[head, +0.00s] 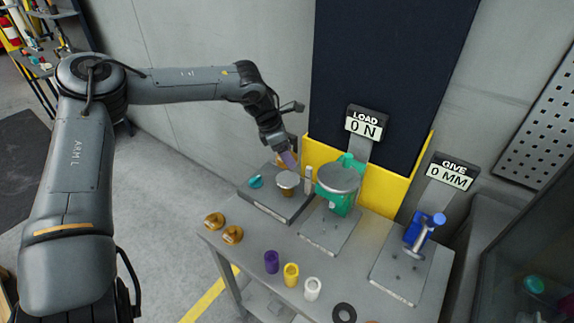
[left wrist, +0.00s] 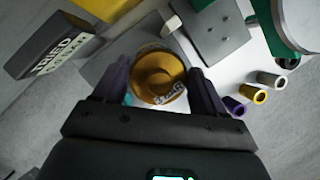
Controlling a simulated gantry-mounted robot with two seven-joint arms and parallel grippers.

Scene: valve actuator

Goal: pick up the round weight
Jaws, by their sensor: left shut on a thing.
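A round brass-coloured weight (left wrist: 158,72) sits between the two purple fingers of my left gripper (left wrist: 162,88) in the left wrist view. The gripper is shut on it. My right gripper is not in view.
Two brass-coloured pieces (head: 223,227) lie at the table's left edge. Purple (head: 271,262), yellow (head: 291,275) and white (head: 312,288) cylinders stand in front. A green stand (head: 340,187) is close right of my gripper; a blue device (head: 420,232) stands farther right. A teal piece (head: 255,181) is on the plate.

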